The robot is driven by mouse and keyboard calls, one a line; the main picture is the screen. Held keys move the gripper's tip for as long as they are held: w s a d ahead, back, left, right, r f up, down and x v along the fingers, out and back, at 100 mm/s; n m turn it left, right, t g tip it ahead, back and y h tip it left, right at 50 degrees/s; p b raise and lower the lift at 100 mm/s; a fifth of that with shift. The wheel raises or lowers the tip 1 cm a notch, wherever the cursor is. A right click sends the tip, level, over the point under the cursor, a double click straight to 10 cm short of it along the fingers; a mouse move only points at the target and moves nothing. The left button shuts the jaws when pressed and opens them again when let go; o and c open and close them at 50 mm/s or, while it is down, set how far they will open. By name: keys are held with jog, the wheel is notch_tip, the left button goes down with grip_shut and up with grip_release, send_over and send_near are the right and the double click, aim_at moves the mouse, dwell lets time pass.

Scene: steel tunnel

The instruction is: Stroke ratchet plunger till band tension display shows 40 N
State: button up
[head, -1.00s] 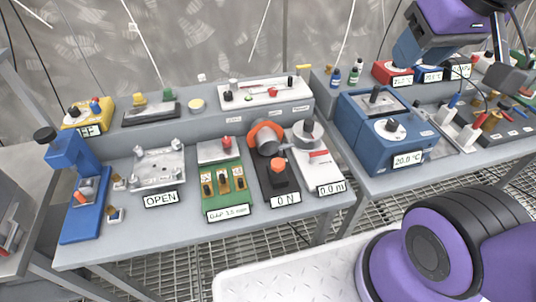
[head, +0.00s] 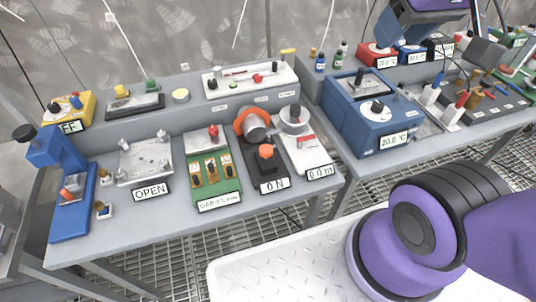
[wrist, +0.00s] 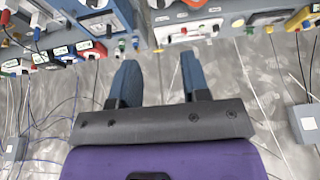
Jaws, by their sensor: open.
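The band tension device is a black base with an orange ring around a grey cylinder (head: 256,124) and an orange-red plunger knob (head: 266,152). It stands on the left bench between the green gauge block and a white unit. Its display (head: 274,184) reads 0 N. My gripper (wrist: 155,75) shows in the wrist view with two blue fingers apart and nothing between them. In the head view my wrist is at the upper right, above the right bench, well away from the plunger. The fingertips are not clear there.
Beside the device stand the green block (head: 213,180), a white unit (head: 304,150) reading 0.0 m, a plate fixture (head: 145,160) marked OPEN and a blue press (head: 70,190). A blue box (head: 372,115) reading 20.0 °C stands on the right bench. A raised shelf runs behind.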

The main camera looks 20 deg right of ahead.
jog(key=shift+c, duration=0.2)
dwell(0.6)
jog(key=shift+w, duration=0.2)
jog(key=c, duration=0.7)
jog(key=shift+w+a+f, duration=0.15)
jog(key=shift+w, duration=0.25)
grip_shut()
jog(key=w+a+f+g, duration=0.2)
jog(key=w+a+f, duration=0.4)
jog(key=w+f, duration=0.3)
jog(key=w+a+f+g, duration=0.3)
jog(key=w+a+f, duration=0.4)
jog(key=f, duration=0.9)
jog(key=w, duration=0.3)
jog(key=shift+a, duration=0.15)
jog(key=shift+f, duration=0.1)
